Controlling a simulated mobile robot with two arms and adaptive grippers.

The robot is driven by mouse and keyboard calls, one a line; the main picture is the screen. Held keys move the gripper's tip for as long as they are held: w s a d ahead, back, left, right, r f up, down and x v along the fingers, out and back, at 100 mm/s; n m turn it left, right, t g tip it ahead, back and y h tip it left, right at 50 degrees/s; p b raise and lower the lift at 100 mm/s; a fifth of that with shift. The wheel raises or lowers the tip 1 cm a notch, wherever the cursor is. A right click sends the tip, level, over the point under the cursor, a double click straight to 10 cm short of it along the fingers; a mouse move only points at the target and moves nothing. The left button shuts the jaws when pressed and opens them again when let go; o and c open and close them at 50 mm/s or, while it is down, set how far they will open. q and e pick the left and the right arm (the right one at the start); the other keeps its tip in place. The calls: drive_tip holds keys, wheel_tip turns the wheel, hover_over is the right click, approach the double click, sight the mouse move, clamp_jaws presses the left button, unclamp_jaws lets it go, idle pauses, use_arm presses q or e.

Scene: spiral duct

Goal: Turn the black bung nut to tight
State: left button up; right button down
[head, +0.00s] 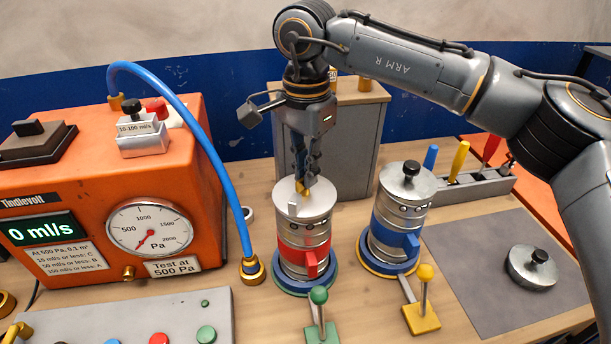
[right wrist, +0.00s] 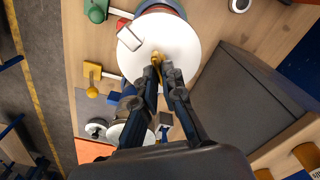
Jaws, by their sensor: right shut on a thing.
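My right gripper (head: 304,184) points down at the top of the red-banded metal cylinder (head: 303,238). Its fingers are closed at the middle of the pale round lid; the right wrist view shows them there too (right wrist: 162,66). A small yellow piece (right wrist: 156,58) shows at the fingertips. The black nut there is mostly or wholly hidden by the dark fingers, so I cannot see how it is turned. A blue-banded cylinder (head: 396,222) beside it has a black knob (head: 411,169) on its lid. My left gripper is not in view.
An orange tester (head: 95,200) reads 0 ml/s, with its gauge (head: 150,229) near zero. A blue hose (head: 219,165) arches left of the cylinder. Green (head: 319,296) and yellow (head: 425,273) levers stand in front. A loose lid (head: 527,272) lies on the grey mat (head: 465,240). A grey box (head: 352,135) stands behind.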

drive_tip(key=m+b, duration=0.1)
drive_tip(key=m, duration=0.2)
drive_tip(key=shift+m, duration=0.3)
drive_tip(key=shift+s+m+b, duration=0.1)
drive_tip(key=shift+m+b, duration=0.75)
drive_tip(key=shift+m, duration=0.95)
drive_tip(key=c, duration=1.5)
unclamp_jaws()
drive_tip(key=shift+o, duration=0.2)
drive_tip(key=shift+r, duration=0.1)
wheel_tip(320, 180, up, 12)
